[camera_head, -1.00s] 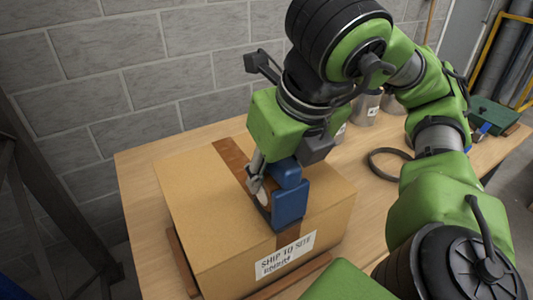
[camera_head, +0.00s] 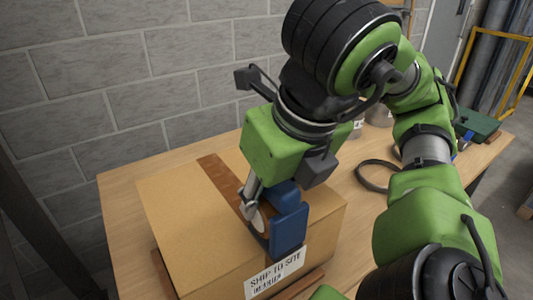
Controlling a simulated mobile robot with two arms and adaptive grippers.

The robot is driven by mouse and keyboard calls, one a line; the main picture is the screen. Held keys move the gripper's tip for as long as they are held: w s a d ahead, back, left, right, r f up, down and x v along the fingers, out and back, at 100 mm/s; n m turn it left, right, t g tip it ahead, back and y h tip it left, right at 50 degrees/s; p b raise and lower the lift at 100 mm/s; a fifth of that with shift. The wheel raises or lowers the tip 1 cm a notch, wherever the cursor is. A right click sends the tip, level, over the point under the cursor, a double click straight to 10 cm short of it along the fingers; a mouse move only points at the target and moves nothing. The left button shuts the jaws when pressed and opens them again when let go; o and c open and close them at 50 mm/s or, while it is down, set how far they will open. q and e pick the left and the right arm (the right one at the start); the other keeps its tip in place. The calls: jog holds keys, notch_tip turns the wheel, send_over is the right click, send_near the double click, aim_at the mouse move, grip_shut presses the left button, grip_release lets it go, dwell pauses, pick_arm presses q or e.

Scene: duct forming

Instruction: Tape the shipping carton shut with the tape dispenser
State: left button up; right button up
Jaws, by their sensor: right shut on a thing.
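The shipping carton (camera_head: 180,220) sits on the table with its top flaps closed. A strip of brown tape (camera_head: 222,178) runs along the top seam from the back edge toward the dispenser. My right gripper (camera_head: 252,200) is shut on the blue tape dispenser (camera_head: 290,228), at the carton's front top edge above the label. A pale tape roll (camera_head: 258,218) shows partly beside the fingers. The gripper and dispenser hide the front end of the seam, and I cannot tell whether the dispenser touches the carton. My left gripper is not in view.
The wooden table (camera_head: 125,215) has a dark ring-shaped item (camera_head: 372,178) lying right of the carton. Metal cans (camera_head: 378,115) stand behind my right arm, and a green case (camera_head: 478,124) lies at the far right. A block wall (camera_head: 120,80) rises behind.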

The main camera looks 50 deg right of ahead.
notch_tip(320, 180, up, 3)
jog(key=p, duration=0.2)
jog(key=shift+r+p, duration=0.2)
jog(key=shift+p, duration=0.15)
notch_tip(320, 180, up, 4)
jog(key=p, duration=0.4)
jog(key=shift+r, duration=0.3)
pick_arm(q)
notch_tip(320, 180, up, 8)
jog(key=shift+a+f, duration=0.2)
pick_arm(e)
jog(key=shift+f, duration=0.1)
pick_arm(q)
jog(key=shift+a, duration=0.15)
